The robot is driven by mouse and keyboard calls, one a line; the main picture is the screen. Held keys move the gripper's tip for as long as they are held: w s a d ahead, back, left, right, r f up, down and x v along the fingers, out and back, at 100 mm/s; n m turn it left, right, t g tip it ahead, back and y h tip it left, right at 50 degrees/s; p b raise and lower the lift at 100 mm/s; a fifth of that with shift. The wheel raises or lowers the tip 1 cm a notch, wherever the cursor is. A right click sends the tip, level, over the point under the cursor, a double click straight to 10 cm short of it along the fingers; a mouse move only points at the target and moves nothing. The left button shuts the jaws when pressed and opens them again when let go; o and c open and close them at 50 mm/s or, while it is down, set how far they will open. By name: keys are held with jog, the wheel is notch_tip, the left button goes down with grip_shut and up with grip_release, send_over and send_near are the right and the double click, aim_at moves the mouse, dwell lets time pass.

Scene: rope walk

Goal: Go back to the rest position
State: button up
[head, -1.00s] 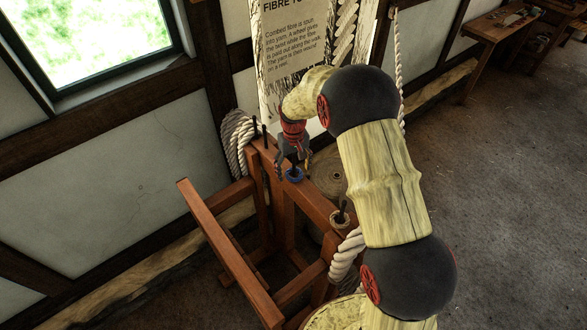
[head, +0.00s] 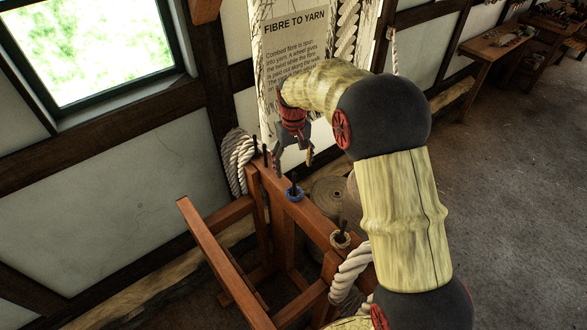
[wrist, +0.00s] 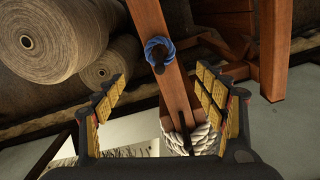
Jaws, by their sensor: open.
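My gripper (head: 293,165) is open and empty in the head view, raised above the wooden rack's top beam. In the wrist view its two fingers (wrist: 163,105) stand wide apart with nothing between them. A blue ring (head: 294,194) sits around a dark peg on the beam, below and apart from my fingertips. It also shows in the wrist view (wrist: 150,44), beyond the fingers. The arm reaches from the lower right up over the rack.
The wooden rack (head: 318,221) carries a tan ring (head: 340,240) around another peg and white rope coils (head: 238,160) at its far end. Twine spools (head: 328,192) stand behind it. A panel reading "Fibre to Yarn" (head: 290,35) is close behind my gripper.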

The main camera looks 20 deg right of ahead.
dwell(0.4)
jog(key=shift+f, duration=0.15)
jog(key=s+m+t+b, duration=0.1)
jog(key=s+t+b, duration=0.4)
jog(key=s+b, duration=1.3)
jog(key=s, duration=1.6)
jog(key=shift+t, duration=0.3)
jog(key=shift+c, duration=0.2)
